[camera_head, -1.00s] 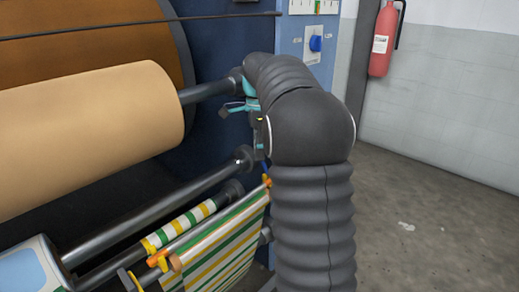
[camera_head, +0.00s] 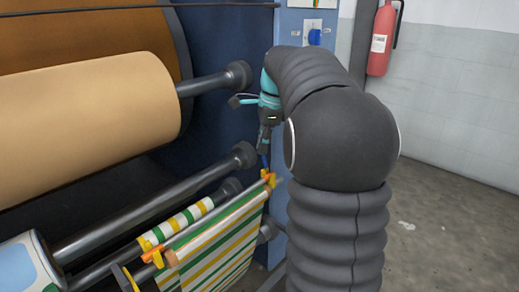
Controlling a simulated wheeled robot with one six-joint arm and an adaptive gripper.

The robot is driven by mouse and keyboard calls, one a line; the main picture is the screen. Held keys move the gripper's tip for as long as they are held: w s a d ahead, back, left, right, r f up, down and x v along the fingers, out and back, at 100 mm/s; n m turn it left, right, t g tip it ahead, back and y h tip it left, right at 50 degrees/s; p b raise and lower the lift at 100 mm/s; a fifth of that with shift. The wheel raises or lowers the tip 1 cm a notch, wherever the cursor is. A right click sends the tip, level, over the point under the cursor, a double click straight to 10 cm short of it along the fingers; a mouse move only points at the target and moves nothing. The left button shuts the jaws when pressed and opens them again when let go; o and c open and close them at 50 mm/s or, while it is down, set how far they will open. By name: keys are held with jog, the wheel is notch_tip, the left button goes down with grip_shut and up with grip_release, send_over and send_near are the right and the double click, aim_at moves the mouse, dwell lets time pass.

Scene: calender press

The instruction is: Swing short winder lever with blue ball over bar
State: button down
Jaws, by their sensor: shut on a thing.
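My gripper (camera_head: 264,148) points down beside the machine's blue side frame, its dark fingers closed at the upper end of a small blue lever. Only a short blue piece of this short winder lever (camera_head: 265,161) shows below the fingertips. Its ball is hidden, apparently between the fingers. The bar (camera_head: 215,218), a slim rod with orange ends, runs diagonally over the striped cloth. Its far end lies just below the lever, near a yellow-orange catch (camera_head: 268,178). I cannot tell whether lever and bar touch.
A large tan roll (camera_head: 90,115) fills the left. Dark steel rollers (camera_head: 160,210) and a striped cloth roll (camera_head: 180,224) lie below it. A blue control panel (camera_head: 300,30) stands behind my arm. Floor (camera_head: 450,225) is free at right, with a fire extinguisher (camera_head: 381,40) on the wall.

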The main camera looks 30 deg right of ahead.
jog(key=s+t+b, duration=0.1)
jog(key=s+d+t+y+b, duration=0.1)
jog(key=t+b, duration=0.1)
jog(key=s+t+b, duration=0.1)
jog(key=t+b, duration=0.1)
jog(key=shift+s+d+f+y, duration=0.25)
jog(key=shift+s+y, duration=0.05)
jog(key=shift+s, duration=0.05)
jog(key=shift+s+d+f+t+y+b, duration=0.2)
jog(key=shift+s+t+y+b, duration=0.3)
jog(key=shift+t, duration=0.5)
jog(key=n+t+y, duration=0.1)
jog(key=t+y, duration=0.4)
jog(key=t, duration=0.7)
send_near(265, 158)
jog(key=shift+w+a+r, duration=0.2)
jog(key=shift+w+a, duration=0.05)
jog(key=shift+a, duration=0.1)
jog(key=c, duration=1.1)
grip_release()
jog(key=shift+t, duration=0.3)
jog(key=shift+c, duration=0.2)
jog(key=shift+f, duration=0.1)
